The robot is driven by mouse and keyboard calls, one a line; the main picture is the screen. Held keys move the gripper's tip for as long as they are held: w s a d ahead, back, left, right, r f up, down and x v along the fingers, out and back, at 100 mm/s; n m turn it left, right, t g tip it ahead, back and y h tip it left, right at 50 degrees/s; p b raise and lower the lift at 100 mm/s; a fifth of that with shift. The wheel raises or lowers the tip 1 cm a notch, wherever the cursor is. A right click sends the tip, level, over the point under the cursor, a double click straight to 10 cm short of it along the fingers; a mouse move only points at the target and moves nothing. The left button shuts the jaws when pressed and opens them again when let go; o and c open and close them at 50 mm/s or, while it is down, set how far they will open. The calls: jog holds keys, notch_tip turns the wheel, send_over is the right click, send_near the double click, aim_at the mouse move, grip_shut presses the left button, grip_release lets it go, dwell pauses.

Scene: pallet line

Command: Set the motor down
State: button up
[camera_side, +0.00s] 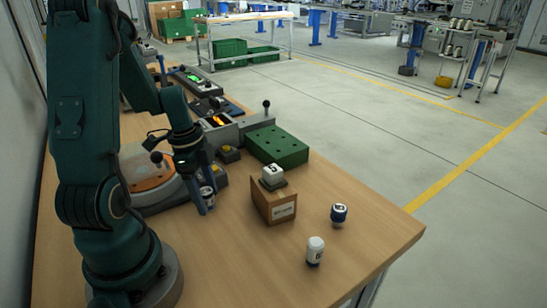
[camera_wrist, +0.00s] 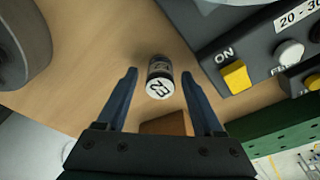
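A small dark cylindrical motor (camera_wrist: 159,78) with a white, marked top stands on the wooden table in the wrist view. It also shows low between my fingers in the side view (camera_side: 208,192). My gripper (camera_wrist: 159,73) is open, with one finger on each side of the motor and a visible gap on both sides. In the side view my gripper (camera_side: 205,203) points down close to the table, and its fingers partly hide the motor.
A green block (camera_side: 277,146) lies behind. A round orange-topped station (camera_side: 147,174) is at left.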

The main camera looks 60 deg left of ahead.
jog(key=shift+r, duration=0.15)
notch_tip(320, 180, up, 11)
jog(key=s+a, duration=0.1)
jog(key=s+d+r+n+t+y, duration=0.1)
jog(key=d+r+n+t, duration=0.2)
jog(key=d+n, duration=0.6)
jog(key=d+t, duration=0.1)
jog(key=d, duration=0.7)
